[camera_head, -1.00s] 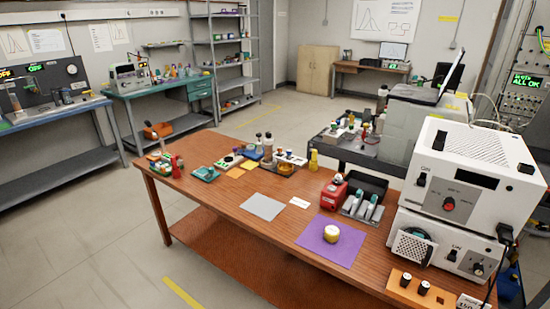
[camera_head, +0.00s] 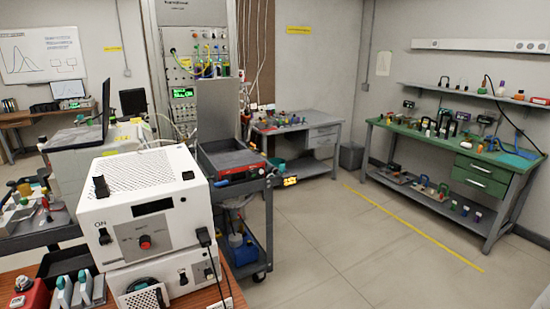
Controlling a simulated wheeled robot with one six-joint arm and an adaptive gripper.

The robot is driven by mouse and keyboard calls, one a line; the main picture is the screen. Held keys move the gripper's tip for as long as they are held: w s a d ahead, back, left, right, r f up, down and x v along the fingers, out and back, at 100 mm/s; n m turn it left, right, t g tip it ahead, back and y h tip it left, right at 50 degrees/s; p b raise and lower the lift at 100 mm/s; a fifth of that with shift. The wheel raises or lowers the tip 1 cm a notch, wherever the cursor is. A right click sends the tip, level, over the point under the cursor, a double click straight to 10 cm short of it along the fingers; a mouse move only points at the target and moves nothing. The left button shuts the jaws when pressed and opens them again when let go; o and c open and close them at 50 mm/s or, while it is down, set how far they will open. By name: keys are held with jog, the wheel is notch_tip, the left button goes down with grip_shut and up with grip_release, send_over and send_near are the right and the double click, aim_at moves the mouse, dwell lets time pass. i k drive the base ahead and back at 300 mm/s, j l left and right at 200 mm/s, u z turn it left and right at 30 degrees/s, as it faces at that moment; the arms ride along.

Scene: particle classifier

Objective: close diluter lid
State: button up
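My gripper is not in view.
White stacked instruments (camera_head: 143,205) stand on the wooden table at the front left. A green workbench (camera_head: 462,165) stands at the right. The floor (camera_head: 350,250) between cart and workbench is clear.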

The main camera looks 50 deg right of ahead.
aim_at(218, 99)
jog(key=z, duration=0.9)
jog(key=i+l+z, duration=0.1)
jog(key=z, duration=0.3)
jog(key=i+z, duration=0.35)
jog(key=i, duration=4.1)
jog(key=l, duration=0.05)
